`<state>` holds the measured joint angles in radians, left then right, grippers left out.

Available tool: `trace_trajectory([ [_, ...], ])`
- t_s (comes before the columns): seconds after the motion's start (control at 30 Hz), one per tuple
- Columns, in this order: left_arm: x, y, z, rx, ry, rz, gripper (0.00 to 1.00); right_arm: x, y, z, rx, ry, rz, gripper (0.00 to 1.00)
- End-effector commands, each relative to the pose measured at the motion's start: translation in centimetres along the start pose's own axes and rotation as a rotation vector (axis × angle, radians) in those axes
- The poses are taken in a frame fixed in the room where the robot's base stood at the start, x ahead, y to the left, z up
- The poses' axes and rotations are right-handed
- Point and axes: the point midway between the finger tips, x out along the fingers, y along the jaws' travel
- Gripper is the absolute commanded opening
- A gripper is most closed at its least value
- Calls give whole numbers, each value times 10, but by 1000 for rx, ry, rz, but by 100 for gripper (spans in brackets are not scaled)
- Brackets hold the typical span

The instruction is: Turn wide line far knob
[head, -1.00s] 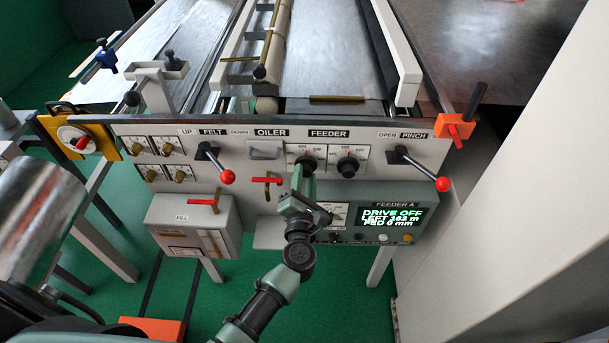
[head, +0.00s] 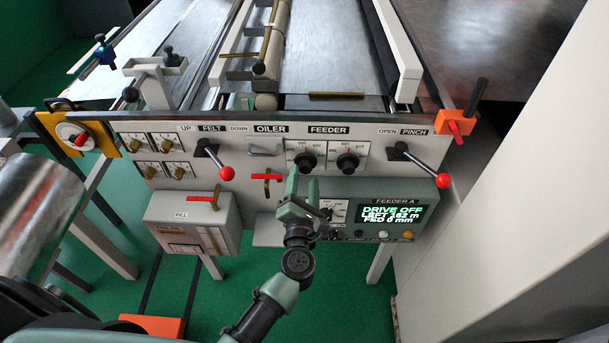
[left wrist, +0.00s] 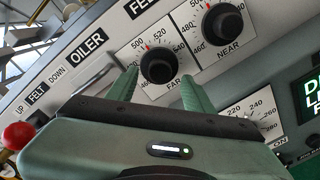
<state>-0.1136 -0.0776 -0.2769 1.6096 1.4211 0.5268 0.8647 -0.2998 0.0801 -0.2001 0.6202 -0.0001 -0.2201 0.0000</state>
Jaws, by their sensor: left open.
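The far knob (head: 306,160) is a round black knob on a white scale plate under the FEEDER label. In the left wrist view the far knob (left wrist: 160,65) has FAR printed below it and a small red mark at its upper left. My left gripper (head: 302,179) is in front of the panel, just below this knob in the head view. In the left wrist view its green fingers (left wrist: 158,78) are open, one on each side of the knob. I cannot tell whether they touch it. My right gripper is not in view.
The matching near knob (head: 348,161) is close on the right. Red-ball levers stand out at the felt lever (head: 226,173) and the pinch lever (head: 442,180). A red-handled valve (head: 267,178) is left of my gripper. The display box (head: 432,188) is lower right.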

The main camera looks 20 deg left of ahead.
Motion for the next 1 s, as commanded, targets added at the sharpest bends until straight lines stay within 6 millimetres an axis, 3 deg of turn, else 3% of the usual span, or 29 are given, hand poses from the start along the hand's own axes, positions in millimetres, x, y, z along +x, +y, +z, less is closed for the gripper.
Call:
trace_trajectory([
  [0.1, -24, -2, -3, -2, 2, -2, 52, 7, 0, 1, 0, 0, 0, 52],
  [0.33, -51, -1, -1, -1, 0, -1, 52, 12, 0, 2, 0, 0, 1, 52],
  [0.9, -54, -1, 0, 1, 0, -1, 52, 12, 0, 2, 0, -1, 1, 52],
  [1.0, -55, -9, -5, 54, -7, -18, 52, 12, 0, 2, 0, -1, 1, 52],
])
